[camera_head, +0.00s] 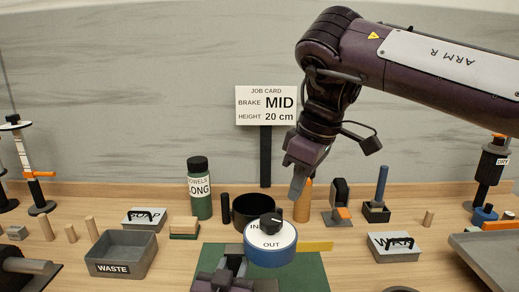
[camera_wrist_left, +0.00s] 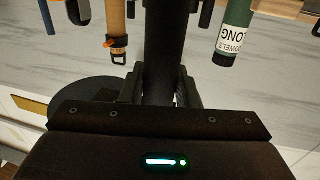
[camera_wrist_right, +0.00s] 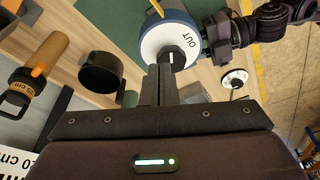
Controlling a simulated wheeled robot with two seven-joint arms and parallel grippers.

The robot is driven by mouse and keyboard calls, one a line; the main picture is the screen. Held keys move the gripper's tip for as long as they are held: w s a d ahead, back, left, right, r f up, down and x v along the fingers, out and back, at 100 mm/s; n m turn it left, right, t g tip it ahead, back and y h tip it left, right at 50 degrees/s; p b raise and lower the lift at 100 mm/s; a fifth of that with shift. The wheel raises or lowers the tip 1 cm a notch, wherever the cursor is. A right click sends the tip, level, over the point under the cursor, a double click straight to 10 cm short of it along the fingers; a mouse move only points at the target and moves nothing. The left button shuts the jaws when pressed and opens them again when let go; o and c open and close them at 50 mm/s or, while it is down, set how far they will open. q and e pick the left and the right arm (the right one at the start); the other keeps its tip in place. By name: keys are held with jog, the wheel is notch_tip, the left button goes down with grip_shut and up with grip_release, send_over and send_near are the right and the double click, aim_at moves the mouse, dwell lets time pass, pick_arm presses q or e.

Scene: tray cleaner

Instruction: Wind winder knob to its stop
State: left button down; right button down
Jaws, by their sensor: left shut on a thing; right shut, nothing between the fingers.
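The winder (camera_head: 271,254) is a blue drum with a white top marked IN and OUT, standing on a green mat. Its black knob (camera_head: 268,221) sits on top; the right wrist view also shows the winder (camera_wrist_right: 182,30). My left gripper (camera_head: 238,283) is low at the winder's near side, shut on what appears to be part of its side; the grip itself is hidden. My right gripper (camera_head: 297,192) is shut and empty, pointing down above and to the right of the knob, apart from it in the head view. Its fingers (camera_wrist_right: 160,72) overlap the knob's edge in the right wrist view.
A black pot (camera_head: 247,208) and an orange-brown cylinder (camera_head: 302,203) stand close behind the winder. A green bottle (camera_head: 200,200) and a grey waste bin (camera_head: 122,252) are to the left.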

aim_at(271, 223)
jog(key=shift+s+f+n+g+y, duration=0.2)
jog(key=shift+f+n+g+y, duration=0.2)
jog(key=shift+f+n+y, duration=0.8)
jog(key=shift+s+f+n+g+y, duration=0.2)
jog(key=shift+f+n+g+y, duration=0.2)
jog(key=shift+f+n, duration=1.5)
jog(key=shift+w+a, duration=0.15)
jog(key=shift+a, duration=0.1)
